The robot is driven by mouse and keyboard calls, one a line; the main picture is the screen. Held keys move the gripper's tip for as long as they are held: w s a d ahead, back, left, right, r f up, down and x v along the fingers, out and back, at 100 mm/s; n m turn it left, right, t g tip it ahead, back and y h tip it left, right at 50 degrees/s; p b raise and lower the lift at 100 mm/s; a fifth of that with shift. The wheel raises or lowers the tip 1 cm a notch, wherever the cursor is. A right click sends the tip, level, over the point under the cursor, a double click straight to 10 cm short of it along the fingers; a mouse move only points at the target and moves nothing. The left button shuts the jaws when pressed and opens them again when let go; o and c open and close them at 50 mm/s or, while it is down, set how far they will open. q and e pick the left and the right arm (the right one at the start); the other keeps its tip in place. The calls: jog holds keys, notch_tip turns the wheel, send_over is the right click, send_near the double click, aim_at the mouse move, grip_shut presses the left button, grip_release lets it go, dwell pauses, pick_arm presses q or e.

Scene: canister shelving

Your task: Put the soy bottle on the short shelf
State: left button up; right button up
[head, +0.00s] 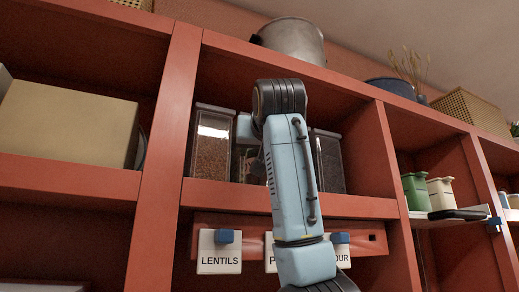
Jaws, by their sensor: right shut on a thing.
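My right arm rises from the bottom in front of the red shelving, and its right gripper (254,165) reaches into the middle compartment. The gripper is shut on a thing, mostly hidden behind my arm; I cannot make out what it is. No soy bottle can be clearly identified. A clear canister with brown contents (211,150) stands left of the gripper, and a dark-filled canister (330,162) stands to its right. A short white shelf (428,223) is at the right; whether it is the task's short shelf I cannot tell. My left gripper is not in view.
A green container (415,192), a cream container (440,194) and a flat dark object (458,214) occupy the white shelf. A tan box (68,122) fills the left compartment. Label tags, including LENTILS (220,255), hang below. A metal pot (292,40) stands on top.

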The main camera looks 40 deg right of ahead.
jog(key=shift+f, duration=0.15)
jog(key=o, duration=1.3)
jog(key=shift+r, duration=0.25)
jog(key=b+v, duration=0.4)
jog(key=v, duration=0.8)
jog(key=shift+b, duration=0.35)
jog(key=shift+d+f, duration=0.1)
jog(key=shift+f, duration=0.05)
